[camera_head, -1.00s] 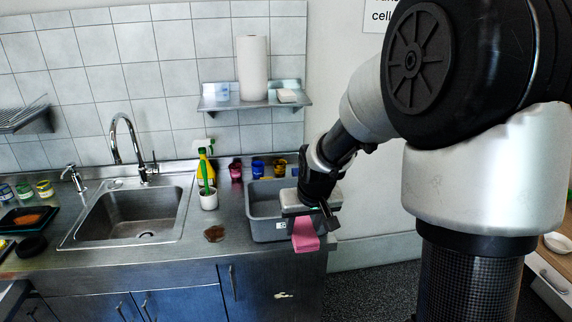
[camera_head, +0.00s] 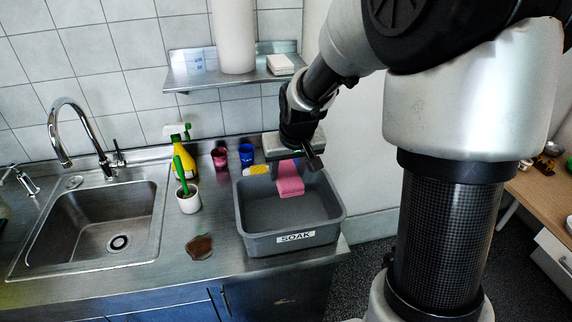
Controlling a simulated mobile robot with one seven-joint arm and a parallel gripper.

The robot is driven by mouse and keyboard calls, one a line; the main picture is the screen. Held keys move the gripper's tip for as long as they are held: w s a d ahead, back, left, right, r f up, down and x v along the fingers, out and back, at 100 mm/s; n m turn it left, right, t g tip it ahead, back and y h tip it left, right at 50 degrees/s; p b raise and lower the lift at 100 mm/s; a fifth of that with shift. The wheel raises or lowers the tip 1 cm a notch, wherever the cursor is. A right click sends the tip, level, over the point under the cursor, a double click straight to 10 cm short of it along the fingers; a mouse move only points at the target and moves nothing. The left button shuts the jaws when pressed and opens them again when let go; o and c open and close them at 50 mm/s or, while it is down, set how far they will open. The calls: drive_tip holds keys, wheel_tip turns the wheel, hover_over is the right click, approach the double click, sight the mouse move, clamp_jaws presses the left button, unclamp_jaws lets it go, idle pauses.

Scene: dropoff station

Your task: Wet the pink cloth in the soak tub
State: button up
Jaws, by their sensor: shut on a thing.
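The pink cloth (camera_head: 290,180) hangs folded below my gripper (camera_head: 290,163), which is shut on it. The cloth is over the far part of the grey soak tub (camera_head: 264,243), a rectangular open tub with a "SOAK" label on its front wall. The cloth's lower edge appears above the tub's floor; I cannot tell whether it touches any water. The inside of the tub looks plain grey, and a water surface is not clear. The fingertips are partly hidden by the gripper body.
Behind the tub are a blue cup (camera_head: 246,155), a dark red cup (camera_head: 220,158) and a yellow sponge (camera_head: 259,170). Left stand a yellow spray bottle (camera_head: 182,160) and a white pot (camera_head: 188,201). A brown spill (camera_head: 199,247) lies near the sink (camera_head: 100,225). A shelf (camera_head: 215,78) hangs above.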

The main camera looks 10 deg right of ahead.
drive_tip(key=shift+f+b, duration=4.95)
drive_tip(key=shift+f, duration=1.5)
drive_tip(key=shift+r, duration=0.15)
drive_tip(key=shift+r+p, duration=4.05)
drive_tip(key=shift+r, duration=1.5)
drive_tip(key=shift+r+p, duration=1.4)
drive_tip(key=shift+r, duration=0.65)
drive_tip(key=shift+f, duration=0.1)
